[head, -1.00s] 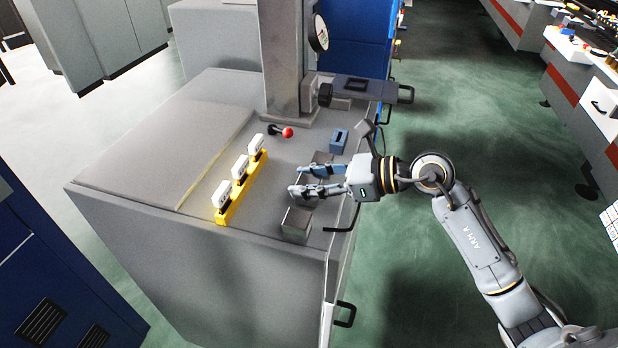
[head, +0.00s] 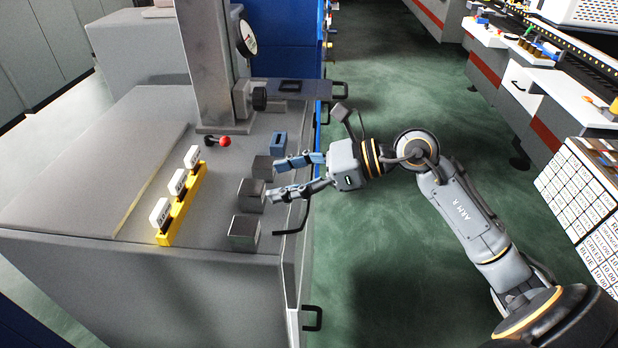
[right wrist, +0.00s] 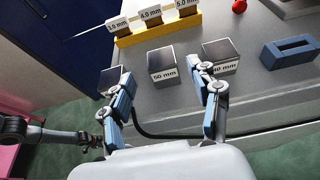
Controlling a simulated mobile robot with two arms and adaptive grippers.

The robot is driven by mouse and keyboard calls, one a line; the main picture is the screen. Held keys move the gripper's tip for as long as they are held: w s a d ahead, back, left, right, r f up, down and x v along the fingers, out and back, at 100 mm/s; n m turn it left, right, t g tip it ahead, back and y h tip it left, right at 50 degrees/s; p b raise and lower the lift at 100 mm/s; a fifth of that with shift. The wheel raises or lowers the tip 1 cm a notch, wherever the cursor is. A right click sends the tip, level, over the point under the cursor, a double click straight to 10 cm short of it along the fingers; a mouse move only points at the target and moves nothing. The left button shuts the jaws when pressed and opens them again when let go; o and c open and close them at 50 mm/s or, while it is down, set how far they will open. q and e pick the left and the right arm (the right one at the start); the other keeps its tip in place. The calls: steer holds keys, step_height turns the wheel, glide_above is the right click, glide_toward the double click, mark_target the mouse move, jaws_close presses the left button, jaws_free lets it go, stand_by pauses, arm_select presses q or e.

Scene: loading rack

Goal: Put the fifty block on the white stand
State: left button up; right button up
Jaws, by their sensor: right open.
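The fifty block (head: 251,194), a grey metal block, stands in the middle of a row of three on the grey bench. Its "50 mm" label shows in the right wrist view (right wrist: 164,68). My right gripper (head: 281,178) is open and empty, with its fingertips at the bench's right edge, just right of the fifty block. In the right wrist view my right gripper (right wrist: 160,86) has its fingers spread, with the fifty block beyond the gap between them. A jointed dark arm part at the lower left there may be my left one. I cannot make out the white stand.
The 40 mm block (right wrist: 221,56) and another grey block (head: 243,232) flank the fifty block. A blue slotted block (head: 278,143), a red-knobbed lever (head: 224,141) and a yellow rack (head: 167,239) of labelled pieces are near. A dark handle (head: 290,231) juts from the bench edge.

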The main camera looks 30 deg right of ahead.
steer(key=shift+b+v, duration=0.65)
steer(key=shift+v, duration=2)
